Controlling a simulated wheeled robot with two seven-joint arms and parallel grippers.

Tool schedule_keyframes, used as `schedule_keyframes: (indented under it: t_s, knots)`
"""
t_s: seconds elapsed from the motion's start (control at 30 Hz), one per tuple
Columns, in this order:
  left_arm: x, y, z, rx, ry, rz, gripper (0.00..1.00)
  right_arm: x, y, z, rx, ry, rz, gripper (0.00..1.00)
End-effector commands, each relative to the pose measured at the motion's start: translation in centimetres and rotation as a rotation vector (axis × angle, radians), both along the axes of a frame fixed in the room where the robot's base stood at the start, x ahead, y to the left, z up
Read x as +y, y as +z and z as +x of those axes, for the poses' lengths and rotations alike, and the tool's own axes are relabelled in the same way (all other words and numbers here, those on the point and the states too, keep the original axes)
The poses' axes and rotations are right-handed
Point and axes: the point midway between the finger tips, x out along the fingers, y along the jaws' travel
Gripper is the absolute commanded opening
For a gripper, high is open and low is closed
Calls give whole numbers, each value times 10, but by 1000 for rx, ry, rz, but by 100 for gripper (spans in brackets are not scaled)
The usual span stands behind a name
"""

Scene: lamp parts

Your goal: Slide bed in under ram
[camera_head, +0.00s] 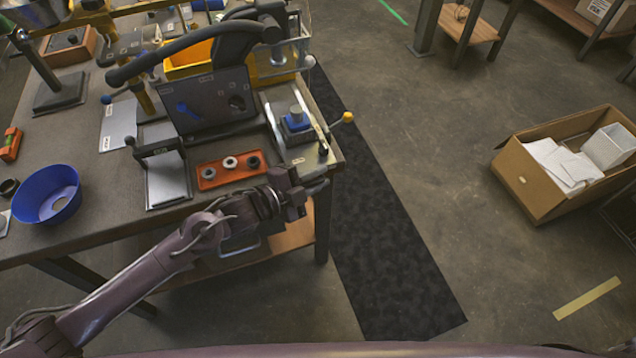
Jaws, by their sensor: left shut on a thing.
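A bare metal slide plate, which looks like the bed (313,157), lies at the right front corner of the bench. It carries a blue block (297,120) with a grey top. My left gripper (317,180) is at the plate's front edge and is shut on a small part there, seemingly the bed's front end. The fingers hide most of what they hold. A ram cannot be clearly made out; a dark machine with a thick black arm (185,45) and a black panel (212,101) stands to the left of and behind the plate. My right gripper is not in view.
A yellow-knobbed lever (347,117) sticks out right of the plate. An orange tray (231,169) with round parts, a small metal stand (167,180) and a blue bowl (47,195) are on the bench (105,207). A cardboard box (531,183) stands on the open floor at right.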

Motion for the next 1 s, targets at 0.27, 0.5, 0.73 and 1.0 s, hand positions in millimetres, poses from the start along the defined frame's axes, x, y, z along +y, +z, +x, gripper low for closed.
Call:
schedule_keyframes:
  t_s: [0.27, 0.5, 0.73, 1.0]
  knots:
    - [11, -5, 24, 10, 6, 9, 0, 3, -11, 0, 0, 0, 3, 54]
    - [11, -6, 23, 12, 6, 10, 30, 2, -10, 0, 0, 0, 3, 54]
    - [10, -3, 24, 5, 5, 7, 33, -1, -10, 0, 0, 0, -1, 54]
    - [34, 1, 7, 5, 6, 10, 33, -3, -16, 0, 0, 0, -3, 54]
